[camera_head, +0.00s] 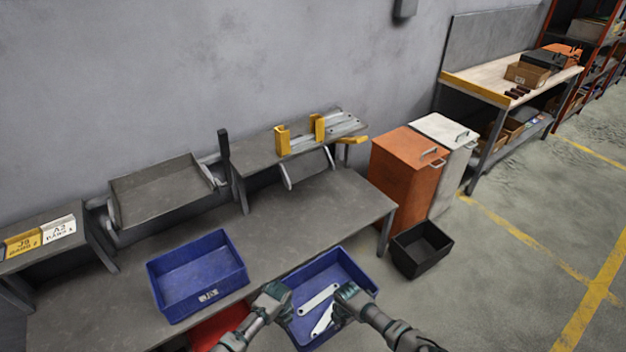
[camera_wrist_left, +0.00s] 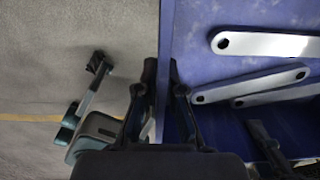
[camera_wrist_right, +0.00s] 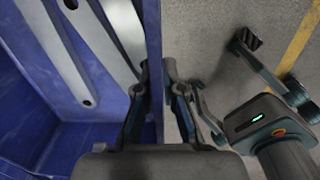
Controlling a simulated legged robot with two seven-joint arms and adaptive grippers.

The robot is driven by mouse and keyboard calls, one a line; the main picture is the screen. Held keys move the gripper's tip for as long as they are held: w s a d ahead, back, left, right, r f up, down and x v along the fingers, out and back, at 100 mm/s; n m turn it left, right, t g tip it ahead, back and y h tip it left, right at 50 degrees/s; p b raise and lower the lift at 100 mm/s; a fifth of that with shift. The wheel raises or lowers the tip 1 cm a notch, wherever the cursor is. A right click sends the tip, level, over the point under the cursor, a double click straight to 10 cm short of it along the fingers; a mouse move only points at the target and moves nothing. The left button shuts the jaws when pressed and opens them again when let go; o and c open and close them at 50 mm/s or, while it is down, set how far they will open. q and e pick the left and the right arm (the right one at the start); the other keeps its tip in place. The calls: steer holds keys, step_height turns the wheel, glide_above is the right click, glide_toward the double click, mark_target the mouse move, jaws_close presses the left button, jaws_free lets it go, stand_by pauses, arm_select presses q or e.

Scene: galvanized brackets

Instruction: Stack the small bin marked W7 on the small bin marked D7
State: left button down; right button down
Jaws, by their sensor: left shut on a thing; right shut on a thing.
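One blue bin (camera_head: 330,267) is held between my two grippers at the front of the grey workbench, with several flat metal brackets (camera_head: 318,300) inside. My left gripper (camera_head: 272,296) is shut on one wall, one finger on each side; the left wrist view shows this wall (camera_wrist_left: 205,30). My right gripper (camera_head: 347,294) is shut on another wall, also seen in the right wrist view (camera_wrist_right: 40,105). A second blue bin (camera_head: 200,272) stands empty on the workbench to the left. Its front label is too small to read, and the held bin's label is hidden.
The workbench (camera_head: 130,300) is bare around the empty bin. A grey tray (camera_head: 160,190) and a raised shelf with yellow fixtures (camera_head: 283,140) stand behind. A red thing (camera_head: 218,328) shows below the front edge. A black open box (camera_head: 421,250) stands on the floor at right.

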arm_select(q)
steer(key=shift+w+d+r, duration=0.1)
steer(key=shift+w+d, duration=0.15)
arm_select(e)
steer(key=shift+w+a+r, duration=0.15)
steer(key=shift+w+a, duration=0.15)
arm_select(q)
steer(key=shift+s, duration=0.1)
arm_select(e)
steer(key=shift+s, duration=0.1)
